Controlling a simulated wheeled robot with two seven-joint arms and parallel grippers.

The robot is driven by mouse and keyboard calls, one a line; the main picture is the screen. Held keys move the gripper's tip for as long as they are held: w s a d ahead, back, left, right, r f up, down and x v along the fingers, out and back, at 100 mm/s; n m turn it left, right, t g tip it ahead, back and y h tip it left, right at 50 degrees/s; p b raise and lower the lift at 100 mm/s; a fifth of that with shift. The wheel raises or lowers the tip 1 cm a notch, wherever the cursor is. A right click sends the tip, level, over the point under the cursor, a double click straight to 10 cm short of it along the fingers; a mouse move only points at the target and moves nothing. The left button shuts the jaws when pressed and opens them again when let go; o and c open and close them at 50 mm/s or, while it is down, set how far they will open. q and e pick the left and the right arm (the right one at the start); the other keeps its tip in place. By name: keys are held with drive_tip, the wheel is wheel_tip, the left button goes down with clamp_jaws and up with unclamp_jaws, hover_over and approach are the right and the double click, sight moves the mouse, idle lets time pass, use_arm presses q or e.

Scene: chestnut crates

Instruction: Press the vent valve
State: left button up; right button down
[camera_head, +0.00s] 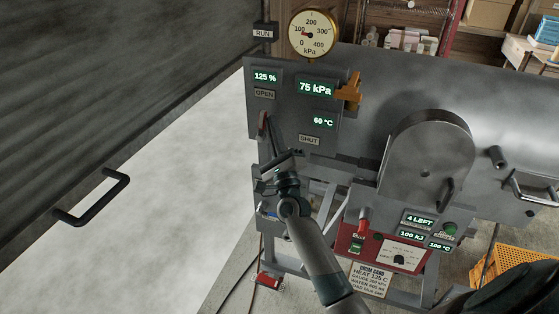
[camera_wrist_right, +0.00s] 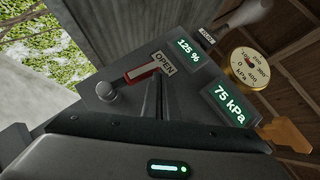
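A grey control panel (camera_head: 290,107) carries OPEN and SHUT labels and lit readouts of 125 %, 75 kPa and 60 °C. A red lever (camera_head: 262,122) sits at its left edge below the OPEN label. In the right wrist view, the red lever (camera_wrist_right: 143,73) has a grey round pivot (camera_wrist_right: 106,92). An orange valve-like handle (camera_head: 350,91) sticks out at the panel's right side. Which part is the vent valve is not labelled. My right gripper (camera_head: 270,124) is in front of the lever, fingers together and apparently empty. I cannot tell whether it touches the lever. My left gripper is not in view.
A round gauge (camera_head: 313,34) stands above the panel. A grey drum with a round lid (camera_head: 428,160) is at the right, over a red control box (camera_head: 352,238). A large dark door (camera_head: 90,100) with a handle fills the left. An orange crate (camera_head: 510,265) is on the floor.

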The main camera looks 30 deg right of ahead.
drive_tip(key=shift+w+a+r, duration=0.35)
drive_tip(key=shift+w, duration=0.05)
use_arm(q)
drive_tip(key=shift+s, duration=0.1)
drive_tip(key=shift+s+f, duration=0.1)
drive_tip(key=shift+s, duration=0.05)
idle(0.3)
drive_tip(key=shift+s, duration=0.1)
